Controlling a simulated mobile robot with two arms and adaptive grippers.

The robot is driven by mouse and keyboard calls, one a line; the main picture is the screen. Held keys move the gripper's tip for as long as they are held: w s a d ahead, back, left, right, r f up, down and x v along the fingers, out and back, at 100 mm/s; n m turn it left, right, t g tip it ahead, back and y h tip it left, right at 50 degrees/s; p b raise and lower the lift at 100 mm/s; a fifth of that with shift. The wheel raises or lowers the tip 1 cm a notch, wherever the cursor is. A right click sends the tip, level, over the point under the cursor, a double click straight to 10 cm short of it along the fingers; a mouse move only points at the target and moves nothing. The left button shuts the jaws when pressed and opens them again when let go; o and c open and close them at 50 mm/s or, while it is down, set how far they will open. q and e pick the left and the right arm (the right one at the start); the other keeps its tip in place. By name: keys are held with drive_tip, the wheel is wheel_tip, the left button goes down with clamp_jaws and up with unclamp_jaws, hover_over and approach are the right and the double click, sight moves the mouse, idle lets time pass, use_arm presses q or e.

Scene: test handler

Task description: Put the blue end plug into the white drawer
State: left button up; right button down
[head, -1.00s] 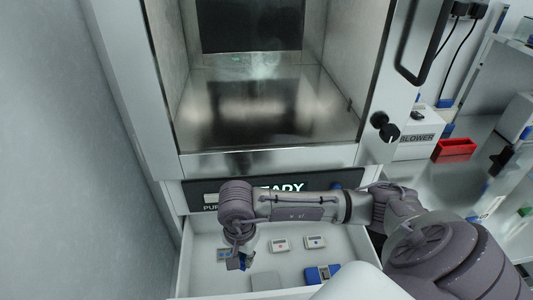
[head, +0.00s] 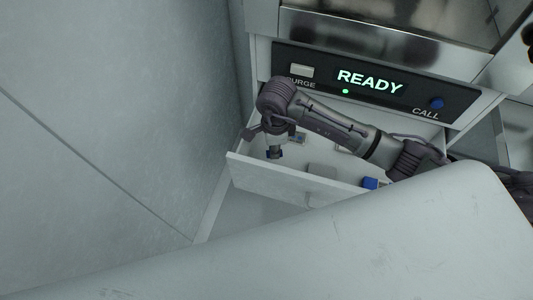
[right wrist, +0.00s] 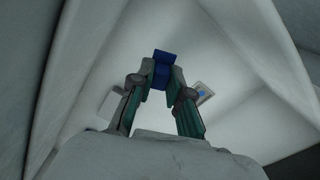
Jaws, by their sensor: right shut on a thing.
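The white drawer (head: 275,178) is pulled open below the machine's panel. My right gripper (head: 274,148) points down over its left part, just behind the front wall. In the right wrist view the two fingers are shut on the blue end plug (right wrist: 162,70), which sticks out past the fingertips. In the head view the plug (head: 273,154) is a small dark blue spot under the gripper. The drawer floor shows beyond the plug in the wrist view; I cannot tell the height above it. My left gripper is not in view.
The panel (head: 370,82) above reads READY. The drawer's walls surround the gripper closely. A plain grey wall (head: 110,110) stands at left.

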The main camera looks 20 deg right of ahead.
drive_tip(key=shift+w+a+f, duration=0.2)
drive_tip(key=shift+a+f, duration=0.25)
drive_tip(key=shift+a, duration=0.15)
drive_tip(key=shift+w+a+f, duration=0.15)
drive_tip(key=shift+a+f, duration=0.3)
drive_tip(key=shift+a, duration=0.15)
wheel_tip(320, 180, down, 4)
drive_tip(key=shift+r, duration=0.15)
drive_tip(key=shift+f, duration=0.2)
drive_tip(key=c, duration=1.1)
unclamp_jaws()
drive_tip(key=shift+r, duration=0.15)
